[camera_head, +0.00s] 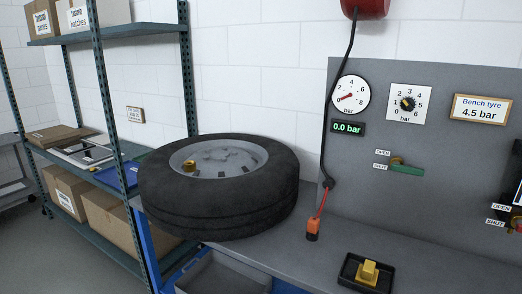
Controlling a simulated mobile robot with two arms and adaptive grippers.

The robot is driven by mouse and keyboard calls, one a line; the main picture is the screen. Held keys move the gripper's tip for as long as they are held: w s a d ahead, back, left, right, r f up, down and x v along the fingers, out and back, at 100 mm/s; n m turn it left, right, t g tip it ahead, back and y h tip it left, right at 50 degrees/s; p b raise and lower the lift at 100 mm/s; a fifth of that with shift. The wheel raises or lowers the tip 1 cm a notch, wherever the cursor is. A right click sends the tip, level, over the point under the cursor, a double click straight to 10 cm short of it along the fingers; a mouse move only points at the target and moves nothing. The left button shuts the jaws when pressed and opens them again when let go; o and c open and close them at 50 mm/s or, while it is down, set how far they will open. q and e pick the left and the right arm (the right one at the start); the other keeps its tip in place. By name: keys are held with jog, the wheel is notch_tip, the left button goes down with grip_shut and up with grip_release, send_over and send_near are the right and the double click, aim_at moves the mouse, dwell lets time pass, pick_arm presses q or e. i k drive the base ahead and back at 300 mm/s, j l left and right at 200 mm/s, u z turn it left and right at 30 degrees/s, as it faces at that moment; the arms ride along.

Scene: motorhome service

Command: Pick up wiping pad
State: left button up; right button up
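A yellow block with a raised grip, which looks like the wiping pad (369,271), sits in a small black tray (350,280) on the grey bench at the bottom, right of centre. Neither of my grippers can be made out in the head view.
A large black tyre (217,185) lies flat on the bench to the left. A hose with an orange-red end (313,227) hangs down to the bench between tyre and tray. A grey panel (450,180) with gauges and valves stands behind. The bench around the tray is mostly clear. A shelf rack (105,120) holds boxes.

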aim_at(366, 275)
jog(key=i+l+z, duration=0.1)
jog(key=l, duration=0.25)
jog(key=i+l, duration=0.1)
jog(key=l, duration=0.25)
jog(key=i+l+z, duration=0.15)
jog(key=l, duration=0.2)
jog(key=i+l, duration=0.1)
jog(key=l, duration=0.25)
jog(key=i+l+z, duration=0.15)
jog(key=l, duration=0.2)
